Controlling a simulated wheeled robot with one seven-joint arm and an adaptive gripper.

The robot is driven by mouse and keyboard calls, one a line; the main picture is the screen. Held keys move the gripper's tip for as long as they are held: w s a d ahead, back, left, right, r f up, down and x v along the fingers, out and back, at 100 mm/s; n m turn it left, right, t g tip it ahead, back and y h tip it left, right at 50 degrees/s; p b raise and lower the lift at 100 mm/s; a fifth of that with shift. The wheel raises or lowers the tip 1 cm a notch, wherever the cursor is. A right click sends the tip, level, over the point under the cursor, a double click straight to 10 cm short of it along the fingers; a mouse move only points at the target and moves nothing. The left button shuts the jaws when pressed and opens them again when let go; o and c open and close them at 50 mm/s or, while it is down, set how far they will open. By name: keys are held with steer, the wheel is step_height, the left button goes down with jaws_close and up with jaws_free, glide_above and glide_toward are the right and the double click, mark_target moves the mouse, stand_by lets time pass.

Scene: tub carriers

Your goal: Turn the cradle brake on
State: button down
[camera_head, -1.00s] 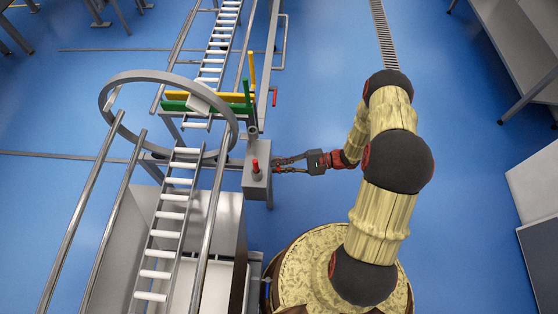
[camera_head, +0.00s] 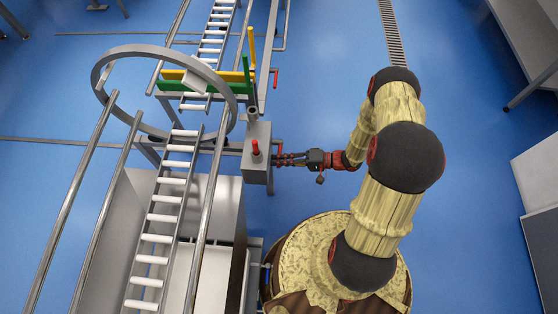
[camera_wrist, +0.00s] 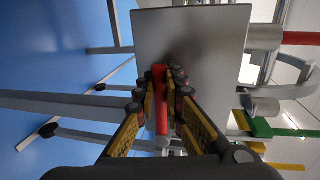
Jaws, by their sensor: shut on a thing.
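A grey box (camera_head: 257,172) stands beside the roller track. In the wrist view its flat grey face (camera_wrist: 205,45) fills the upper middle. A red lever (camera_wrist: 159,88) in front of that face lies between my fingers. My gripper (camera_head: 280,159) is at the right side of the box; in the wrist view its fingers (camera_wrist: 160,98) are shut on the red lever. The fingers partly cover it, and its attachment to the box is not clear. The cradle is a large grey ring (camera_head: 98,76) around the track, with green (camera_head: 220,88) and yellow (camera_head: 228,76) bars.
A red knob (camera_head: 257,148) stands on top of the box. Another red handle (camera_head: 275,78) sits farther back by the rail. The roller track (camera_head: 163,218) and long rails lie left. Blue floor (camera_head: 330,70) is open behind my arm; grey benches stand at right.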

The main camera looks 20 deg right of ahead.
steer(key=shift+f, duration=0.2)
stand_by(0.3)
steer(key=c, duration=2.2)
jaws_free()
steer(key=shift+d, duration=0.15)
steer(key=v, duration=1.2)
